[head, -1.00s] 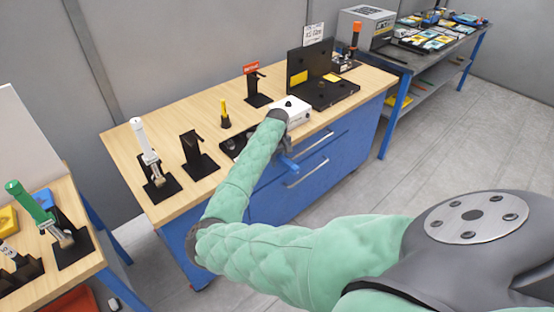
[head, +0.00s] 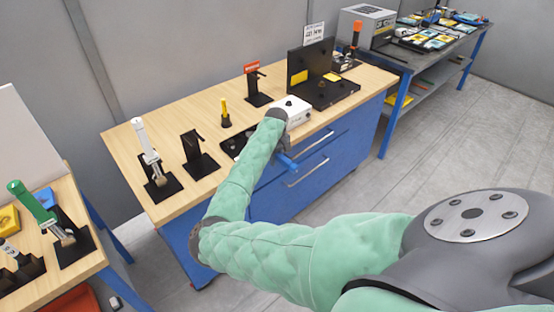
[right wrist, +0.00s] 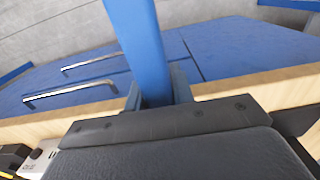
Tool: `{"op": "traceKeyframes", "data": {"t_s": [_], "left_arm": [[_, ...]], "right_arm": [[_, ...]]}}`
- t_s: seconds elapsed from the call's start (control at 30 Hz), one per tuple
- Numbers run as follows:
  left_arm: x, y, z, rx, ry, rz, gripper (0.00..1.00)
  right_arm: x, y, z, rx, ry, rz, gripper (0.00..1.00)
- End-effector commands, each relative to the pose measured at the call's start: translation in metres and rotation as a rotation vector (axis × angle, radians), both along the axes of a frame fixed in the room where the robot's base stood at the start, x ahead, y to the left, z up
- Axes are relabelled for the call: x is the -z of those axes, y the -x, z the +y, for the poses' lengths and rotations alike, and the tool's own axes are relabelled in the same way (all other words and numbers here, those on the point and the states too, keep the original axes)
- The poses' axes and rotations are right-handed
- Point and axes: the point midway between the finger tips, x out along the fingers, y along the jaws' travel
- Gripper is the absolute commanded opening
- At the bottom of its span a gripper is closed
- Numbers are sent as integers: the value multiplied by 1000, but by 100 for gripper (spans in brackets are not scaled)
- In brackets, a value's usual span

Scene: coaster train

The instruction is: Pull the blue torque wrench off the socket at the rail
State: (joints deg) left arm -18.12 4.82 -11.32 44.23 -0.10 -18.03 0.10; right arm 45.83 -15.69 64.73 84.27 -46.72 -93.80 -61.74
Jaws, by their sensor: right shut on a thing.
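The blue torque wrench (head: 287,162) shows in the head view as a short blue handle at the front edge of the wooden bench, beyond my right forearm. In the right wrist view its blue handle (right wrist: 143,45) runs up out of the jaws. My right gripper (right wrist: 158,90) is shut on this handle, with a finger on each side. The socket and the wrench's head are hidden behind my arm and gripper, so I cannot tell whether they are joined. My left gripper is not in view.
A white box (head: 294,110) stands close to my right wrist. A black panel fixture (head: 322,92) is behind it. Black stands (head: 198,160) and a white-handled tool (head: 147,145) are at the left. Blue drawers with metal handles (head: 308,173) lie below the bench edge.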

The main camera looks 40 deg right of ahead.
Motion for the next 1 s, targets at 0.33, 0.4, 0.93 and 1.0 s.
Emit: {"op": "traceKeyframes", "data": {"t_s": [0.33,0.4,0.93,1.0], "left_arm": [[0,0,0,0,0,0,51],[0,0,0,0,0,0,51],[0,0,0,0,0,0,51],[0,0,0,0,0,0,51]], "right_arm": [[-2,-8,0,0,1,-2,0],[-2,-10,0,0,2,-2,0],[-2,-21,1,0,2,-2,0],[-2,-22,1,1,2,-3,0]]}}
